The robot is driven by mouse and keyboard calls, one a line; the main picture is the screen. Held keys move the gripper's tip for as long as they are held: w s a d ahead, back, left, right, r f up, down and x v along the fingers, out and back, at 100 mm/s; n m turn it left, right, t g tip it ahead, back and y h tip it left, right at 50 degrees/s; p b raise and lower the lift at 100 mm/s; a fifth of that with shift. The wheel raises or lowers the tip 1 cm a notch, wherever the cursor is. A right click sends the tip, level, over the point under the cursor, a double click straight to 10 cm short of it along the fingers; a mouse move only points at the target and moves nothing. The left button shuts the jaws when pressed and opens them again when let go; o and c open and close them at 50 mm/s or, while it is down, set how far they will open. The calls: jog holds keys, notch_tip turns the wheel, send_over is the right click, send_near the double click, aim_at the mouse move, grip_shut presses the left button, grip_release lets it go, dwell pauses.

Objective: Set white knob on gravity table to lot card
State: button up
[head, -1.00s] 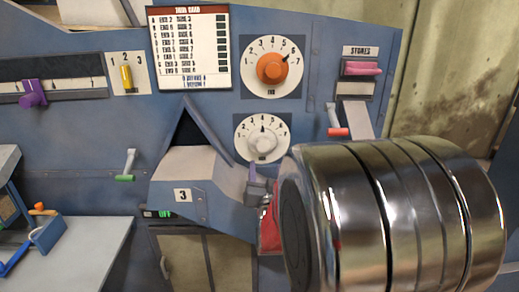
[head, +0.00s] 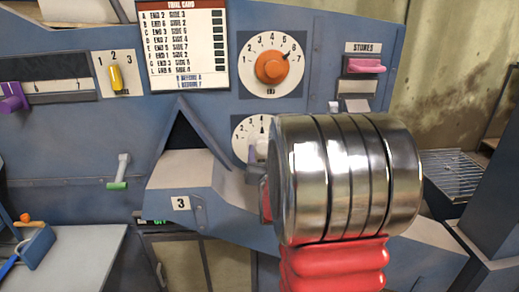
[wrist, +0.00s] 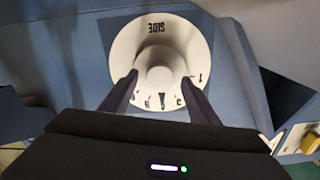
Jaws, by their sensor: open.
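The white knob (wrist: 160,76) sits in the middle of a round white dial marked SIDE, which shows upside down in the wrist view. My gripper (wrist: 159,82) is open, with one dark finger on each side of the knob; I cannot tell whether they touch it. In the head view the white dial (head: 242,134) is mostly hidden behind my arm. A dark mark lies on the dial side of the knob nearest my gripper, by the numbers. The trial card (head: 185,45) lists END and SIDE values in several rows; its small print is hard to read.
The orange knob (head: 271,67) on the END dial is above, pointing near 6. A yellow lever (head: 115,77), purple slider (head: 14,98), green-tipped handle (head: 119,172) and pink STONES handle (head: 366,66) are on the blue panel. A wire rack (head: 453,175) is at right.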

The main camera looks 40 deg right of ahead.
jog(key=shift+x, duration=1.05)
jog(key=shift+c, duration=0.5)
jog(key=c, duration=0.9)
